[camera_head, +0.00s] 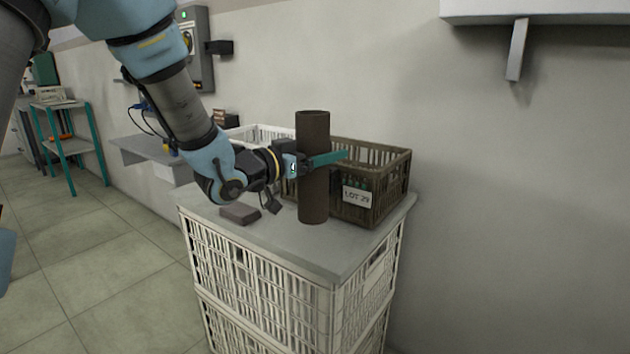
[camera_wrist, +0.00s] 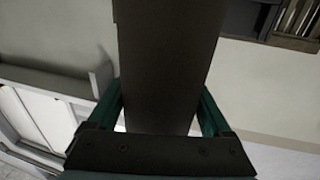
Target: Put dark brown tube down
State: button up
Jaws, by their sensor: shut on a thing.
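The dark brown tube (camera_head: 314,200) stands upright in the head view, above or on the grey top (camera_head: 345,252) of the stacked white crates. I cannot tell whether its lower end touches the top. My gripper (camera_head: 322,161) is shut around the tube's middle, with a teal finger across it. In the wrist view the tube (camera_wrist: 165,65) fills the centre between the two teal fingers (camera_wrist: 165,112).
A brown crate (camera_head: 390,165) labelled LOT 29 stands right behind the tube. A white basket (camera_head: 262,133) is behind my wrist. A small dark block (camera_head: 240,213) lies on the left of the top. The front right of the top is clear.

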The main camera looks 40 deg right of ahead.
jog(key=shift+f, duration=2.6)
jog(key=o, duration=1.2)
jog(key=shift+f, duration=0.1)
jog(key=shift+o, duration=0.2)
